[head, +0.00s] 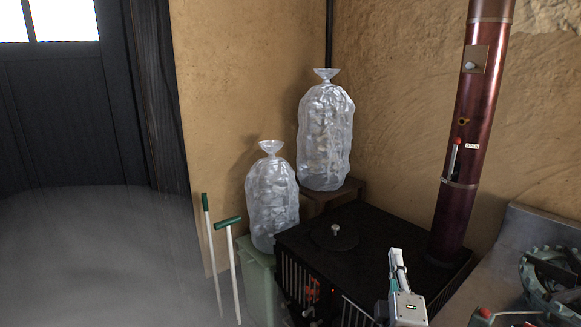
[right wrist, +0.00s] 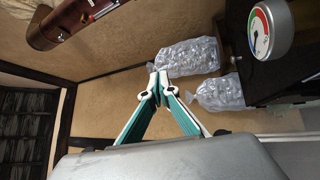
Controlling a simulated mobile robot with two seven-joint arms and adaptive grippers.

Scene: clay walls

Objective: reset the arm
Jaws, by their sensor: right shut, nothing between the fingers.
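My right gripper (head: 396,262) is in the lower right of the head view, in front of the black stove (head: 375,245). Its fingers point up and are shut with nothing between them. In the right wrist view the two green and white fingers of the right gripper (right wrist: 158,80) meet at their tips, against the clay wall and a clear bag behind. My left gripper does not show in either view.
Two tied clear bags stand by the wall: one on a green bin (head: 258,283), one on a brown stand (head: 345,190). A dark red flue pipe (head: 470,130) rises from the stove. Two green-handled tools (head: 229,225) stand left of the bin. Floor at left is clear.

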